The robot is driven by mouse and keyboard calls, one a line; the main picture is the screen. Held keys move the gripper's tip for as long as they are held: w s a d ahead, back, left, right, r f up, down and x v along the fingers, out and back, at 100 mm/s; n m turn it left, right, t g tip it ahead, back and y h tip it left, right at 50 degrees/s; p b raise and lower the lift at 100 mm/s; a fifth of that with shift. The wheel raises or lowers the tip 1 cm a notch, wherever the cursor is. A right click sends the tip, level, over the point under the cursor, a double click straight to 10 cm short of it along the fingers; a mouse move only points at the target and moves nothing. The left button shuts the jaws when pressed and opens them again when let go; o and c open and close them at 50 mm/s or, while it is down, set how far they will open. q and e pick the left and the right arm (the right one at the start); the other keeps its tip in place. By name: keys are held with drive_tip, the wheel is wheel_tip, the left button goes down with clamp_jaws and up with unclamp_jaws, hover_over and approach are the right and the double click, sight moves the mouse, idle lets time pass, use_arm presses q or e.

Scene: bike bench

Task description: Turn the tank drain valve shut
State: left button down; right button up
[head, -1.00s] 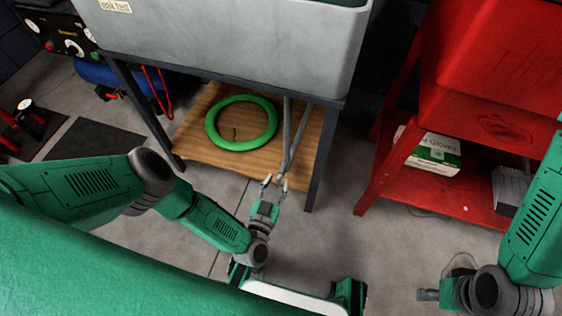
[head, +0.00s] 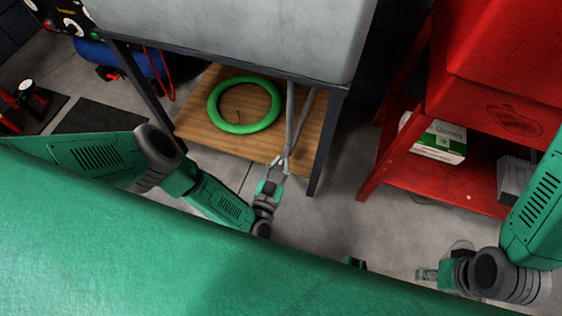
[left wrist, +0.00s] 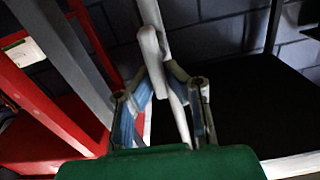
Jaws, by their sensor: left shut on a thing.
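The grey tank (head: 240,35) stands on a dark metal frame at the top of the head view. Thin grey pipes (head: 291,115) run down from under it; the valve itself is too small to make out there. My left gripper (head: 283,163) is at the pipes' lower end, shut on a pale grey lever. In the left wrist view the lever (left wrist: 150,50) comes down between the two fingers of the left gripper (left wrist: 162,95), with a thinner pipe (left wrist: 180,118) behind. My right gripper (head: 424,275) is low at right, away from the tank; its fingers are unclear.
A green tyre (head: 244,104) lies on the wooden shelf (head: 195,122) under the tank. A dark frame leg (head: 318,160) stands just right of the pipes. A red shelf unit (head: 425,180) holding a glove box (head: 438,140) is at right. Grey floor between them is clear.

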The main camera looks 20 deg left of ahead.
use_arm(q)
drive_tip(key=shift+d+m+p, duration=0.2)
drive_tip(key=shift+m+p, duration=0.15)
drive_tip(key=shift+m, duration=0.45)
drive_tip(key=shift+s+d+f+m, duration=0.1)
drive_tip(key=shift+d+f+m, duration=0.25)
drive_tip(key=shift+m, duration=2.2)
drive_tip(key=shift+s+d+f+m, duration=0.1)
drive_tip(key=shift+d+f+m, duration=0.15)
drive_tip(key=shift+m, duration=2.25)
drive_tip(key=shift+s+d+f+m, duration=0.1)
drive_tip(key=shift+d+f+m, duration=0.25)
drive_tip(key=shift+m, duration=2.2)
drive_tip(key=shift+a+f, duration=0.1)
